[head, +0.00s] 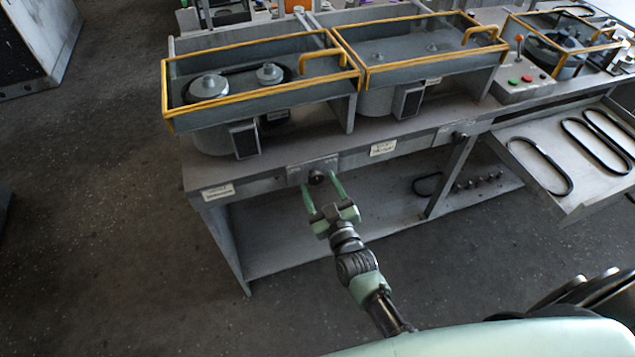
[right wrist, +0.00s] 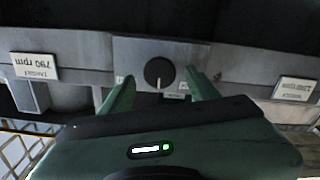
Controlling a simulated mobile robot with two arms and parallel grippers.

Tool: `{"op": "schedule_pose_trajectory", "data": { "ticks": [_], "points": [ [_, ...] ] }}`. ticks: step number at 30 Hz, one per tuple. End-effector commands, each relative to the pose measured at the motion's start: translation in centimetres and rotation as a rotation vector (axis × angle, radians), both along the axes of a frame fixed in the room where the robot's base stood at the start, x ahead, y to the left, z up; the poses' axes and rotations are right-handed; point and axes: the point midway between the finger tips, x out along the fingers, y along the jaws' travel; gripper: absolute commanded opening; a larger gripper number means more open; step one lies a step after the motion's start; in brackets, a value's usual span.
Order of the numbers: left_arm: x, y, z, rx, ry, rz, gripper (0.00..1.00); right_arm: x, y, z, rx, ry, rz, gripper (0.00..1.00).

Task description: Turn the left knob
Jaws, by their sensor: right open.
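The left knob (head: 316,177) is a small round black knob on a grey plate on the bench's front edge. In the right wrist view the knob (right wrist: 158,71) faces me, with a pale pointer line toward the bottom of the picture. My right gripper (head: 320,184) is open, its two green fingers spread to either side of the knob. In the right wrist view the fingers (right wrist: 160,86) stand left and right of it with gaps, and I see no contact. My left gripper is not in view.
A second black knob (head: 460,138) sits farther right on the front edge. Yellow-framed guards (head: 262,98) cover the machines on the bench (head: 400,132). An open drawer (head: 524,178) with black belts juts out at the right. The floor in front is clear.

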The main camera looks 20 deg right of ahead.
Motion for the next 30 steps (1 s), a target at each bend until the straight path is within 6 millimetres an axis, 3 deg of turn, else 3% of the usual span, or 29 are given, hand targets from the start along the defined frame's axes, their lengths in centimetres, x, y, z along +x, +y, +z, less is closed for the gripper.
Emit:
{"op": "schedule_pose_trajectory", "data": {
  "ticks": [6,12,13,19,30],
  "points": [
    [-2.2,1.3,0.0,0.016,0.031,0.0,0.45,1.4,0.0,0.0,0.001,0.001,0.0,0.6],
    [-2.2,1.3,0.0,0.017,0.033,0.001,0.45,1.4,0.0,-0.1,0.001,0.002,-0.001,0.6],
    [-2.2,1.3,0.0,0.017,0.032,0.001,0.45,1.4,0.1,-0.1,0.001,0.002,0.0,0.58],
    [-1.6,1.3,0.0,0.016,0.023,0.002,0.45,1.4,0.1,-0.1,0.001,0.002,0.0,0.02],
    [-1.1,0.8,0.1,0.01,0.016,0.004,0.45,1.3,0.1,-0.1,0.056,0.004,0.001,0.0]
  ]
}}
